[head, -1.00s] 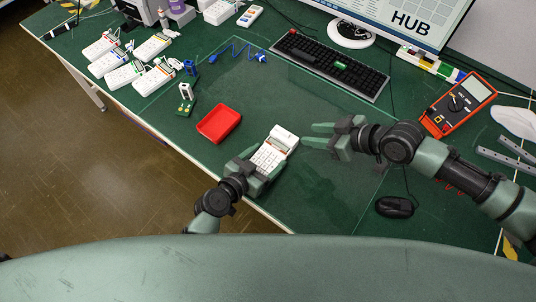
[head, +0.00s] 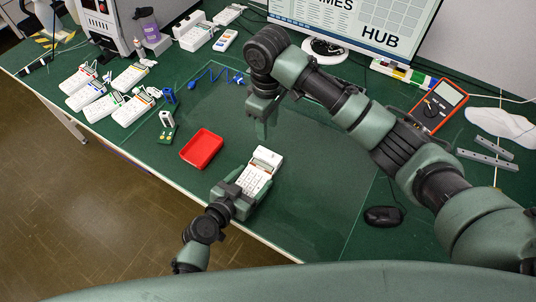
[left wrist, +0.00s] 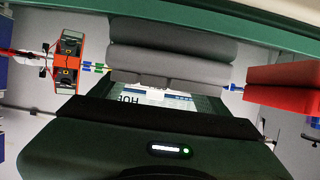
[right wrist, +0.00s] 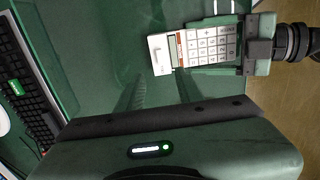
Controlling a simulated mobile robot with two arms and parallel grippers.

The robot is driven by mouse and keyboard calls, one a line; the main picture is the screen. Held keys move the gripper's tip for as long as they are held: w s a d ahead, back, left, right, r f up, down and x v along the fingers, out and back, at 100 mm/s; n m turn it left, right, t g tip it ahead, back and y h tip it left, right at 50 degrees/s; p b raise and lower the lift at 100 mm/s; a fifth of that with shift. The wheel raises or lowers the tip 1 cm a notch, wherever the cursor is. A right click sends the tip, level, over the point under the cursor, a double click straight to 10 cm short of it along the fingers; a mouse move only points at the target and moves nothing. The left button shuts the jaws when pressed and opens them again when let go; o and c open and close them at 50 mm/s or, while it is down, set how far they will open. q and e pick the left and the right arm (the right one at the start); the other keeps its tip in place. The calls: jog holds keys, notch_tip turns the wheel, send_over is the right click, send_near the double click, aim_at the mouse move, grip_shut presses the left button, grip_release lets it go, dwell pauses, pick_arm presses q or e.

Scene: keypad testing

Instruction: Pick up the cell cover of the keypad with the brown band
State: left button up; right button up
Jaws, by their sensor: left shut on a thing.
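The white keypad (head: 257,180) is near the front edge of the table, gripped at its lower end by my left gripper (head: 242,195). In the right wrist view the keypad (right wrist: 209,46) shows a brown-orange band (right wrist: 181,50) across it, beside the plain white end piece (right wrist: 160,54), which looks like the cell cover. My right gripper (head: 263,127) is above the table, beyond the keypad's white end, pointing down. Its fingers (right wrist: 158,85) are apart with nothing between them, and do not touch the keypad.
A red tray (head: 202,149) lies left of the keypad. Several other white keypads (head: 102,108) lie at the left. The mouse (head: 383,216), multimeter (head: 438,104) and monitor (head: 350,25) are right and behind.

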aim_at(268, 152)
notch_tip(268, 152, down, 11)
jog(key=shift+d+f, duration=0.1)
jog(key=shift+f, duration=0.05)
grip_shut()
dwell(0.4)
